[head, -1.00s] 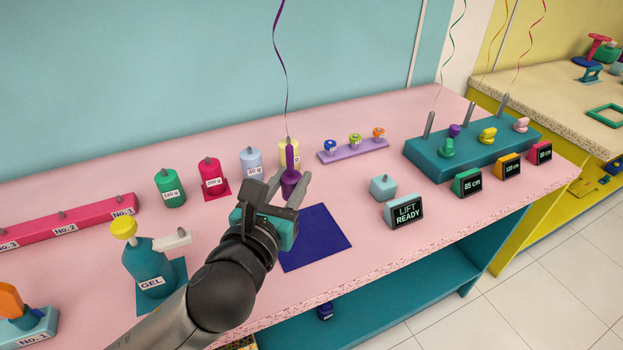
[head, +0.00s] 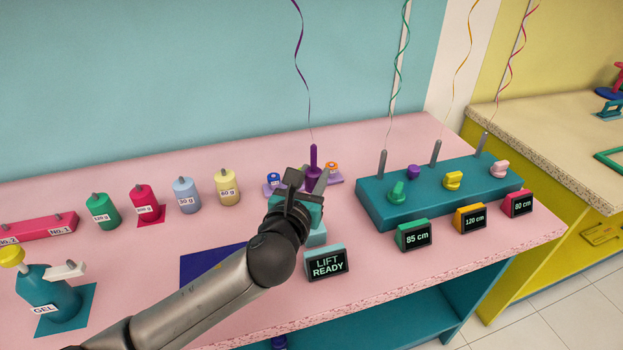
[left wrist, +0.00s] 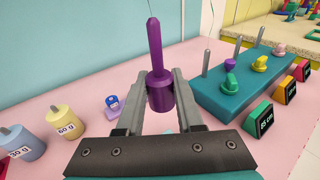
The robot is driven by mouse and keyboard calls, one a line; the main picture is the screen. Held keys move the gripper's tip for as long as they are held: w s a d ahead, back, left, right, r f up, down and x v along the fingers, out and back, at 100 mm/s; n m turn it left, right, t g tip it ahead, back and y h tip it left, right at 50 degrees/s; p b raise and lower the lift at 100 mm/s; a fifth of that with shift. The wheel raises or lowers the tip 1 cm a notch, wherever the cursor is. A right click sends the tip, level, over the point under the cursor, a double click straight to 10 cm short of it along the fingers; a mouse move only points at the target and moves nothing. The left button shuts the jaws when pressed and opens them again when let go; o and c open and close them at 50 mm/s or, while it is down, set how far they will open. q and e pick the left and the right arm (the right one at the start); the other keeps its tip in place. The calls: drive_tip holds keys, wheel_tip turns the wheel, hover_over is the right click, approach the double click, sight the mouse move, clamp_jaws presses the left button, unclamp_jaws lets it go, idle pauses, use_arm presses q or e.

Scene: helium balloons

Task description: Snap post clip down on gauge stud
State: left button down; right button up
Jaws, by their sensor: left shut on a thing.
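My left gripper (head: 314,180) is shut on the purple post clip (head: 313,158), a short cylinder with an upright post and a purple ribbon rising from it. In the left wrist view the clip (left wrist: 158,95) stands upright between the two fingers, with the pink table below. The gauge shows as a pale teal block (head: 318,237) behind the LIFT READY display (head: 326,265). My gripper covers most of that block, and its stud is hidden. How high the clip is above the table is hard to tell. My right gripper is not in view.
A teal rack (head: 375,210) with grey posts and coloured clips stands to the right, behind several height displays (head: 416,236). Labelled weights (head: 187,196) stand to the left. A navy mat (head: 212,268) lies left of the display.

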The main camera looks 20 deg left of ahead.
use_arm(q)
drive_tip(key=shift+w+d, duration=0.1)
drive_tip(key=shift+w, duration=0.05)
drive_tip(key=shift+r+p, duration=0.1)
drive_tip(key=shift+p, duration=0.45)
wheel_tip(320, 180, down, 5)
drive_tip(key=b, duration=0.3)
drive_tip(key=shift+f+b, duration=0.7)
drive_tip(key=shift+f, duration=0.8)
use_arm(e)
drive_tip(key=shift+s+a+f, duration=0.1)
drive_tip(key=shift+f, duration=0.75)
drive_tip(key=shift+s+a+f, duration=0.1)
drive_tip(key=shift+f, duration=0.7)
use_arm(q)
drive_tip(key=shift+p, duration=0.65)
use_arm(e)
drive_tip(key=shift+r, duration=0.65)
use_arm(q)
drive_tip(key=shift+f+b, duration=0.9)
drive_tip(key=shift+f, duration=0.55)
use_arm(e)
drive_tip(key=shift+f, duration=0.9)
use_arm(q)
drive_tip(key=shift+c, duration=2.3)
unclamp_jaws()
drive_tip(key=shift+r, duration=0.1)
